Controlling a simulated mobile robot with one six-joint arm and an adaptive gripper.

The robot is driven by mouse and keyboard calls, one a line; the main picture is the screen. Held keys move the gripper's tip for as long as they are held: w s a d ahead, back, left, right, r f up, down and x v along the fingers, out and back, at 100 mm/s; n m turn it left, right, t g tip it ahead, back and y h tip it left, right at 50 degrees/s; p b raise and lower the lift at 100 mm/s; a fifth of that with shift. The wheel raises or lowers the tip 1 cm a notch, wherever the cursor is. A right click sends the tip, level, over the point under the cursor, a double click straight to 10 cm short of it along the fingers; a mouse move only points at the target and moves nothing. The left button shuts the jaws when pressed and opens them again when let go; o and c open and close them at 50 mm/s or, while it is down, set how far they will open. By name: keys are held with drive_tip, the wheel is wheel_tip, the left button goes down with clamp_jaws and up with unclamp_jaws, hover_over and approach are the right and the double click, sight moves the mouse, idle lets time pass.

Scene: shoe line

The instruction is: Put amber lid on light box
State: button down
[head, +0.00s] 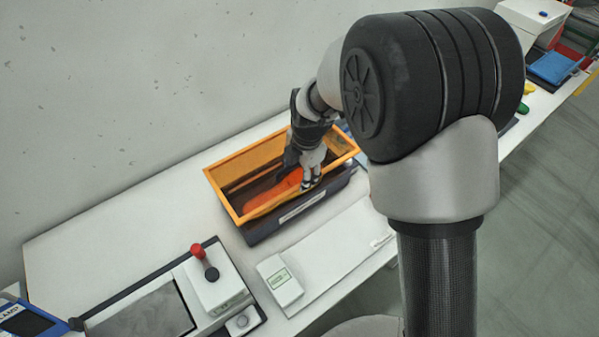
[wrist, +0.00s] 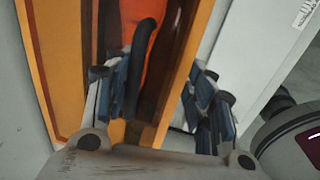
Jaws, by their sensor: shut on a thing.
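The amber lid (head: 235,163) shows as an amber rim with sloping walls at the top of a dark grey box (head: 262,232) with a pale label on its near side. An orange-red item (head: 272,195) shows within the amber rim. My gripper (head: 311,183) reaches down at the near right side of the rim and is shut on the amber wall. In the wrist view, the amber wall (wrist: 182,50) runs between my fingers (wrist: 165,95). Whether the lid rests fully on the dark box is unclear. I cannot tell which box is the light one.
A scale-like device (head: 215,287) with a red knob stands at the front left. A small white display unit (head: 279,280) lies on the white table (head: 110,225), beside a white panel (head: 330,245). A white box (head: 532,22) stands far right.

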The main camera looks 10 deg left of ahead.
drive_tip(key=shift+w+d+f+b, duration=0.15)
drive_tip(key=shift+f+b, duration=0.35)
drive_tip(key=shift+f, duration=0.3)
wheel_tip(320, 180, down, 7)
drive_tip(key=b, duration=0.4)
drive_tip(key=shift+b, duration=0.4)
drive_tip(key=c, duration=0.6)
unclamp_jaws()
drive_tip(key=shift+f, duration=0.1)
drive_tip(key=r, duration=0.4)
drive_tip(key=s+r, duration=0.1)
drive_tip(key=r, duration=0.3)
drive_tip(key=d+r, duration=0.1)
drive_tip(key=r, duration=0.3)
drive_tip(key=shift+s+d, duration=0.1)
drive_tip(key=shift+s, duration=0.1)
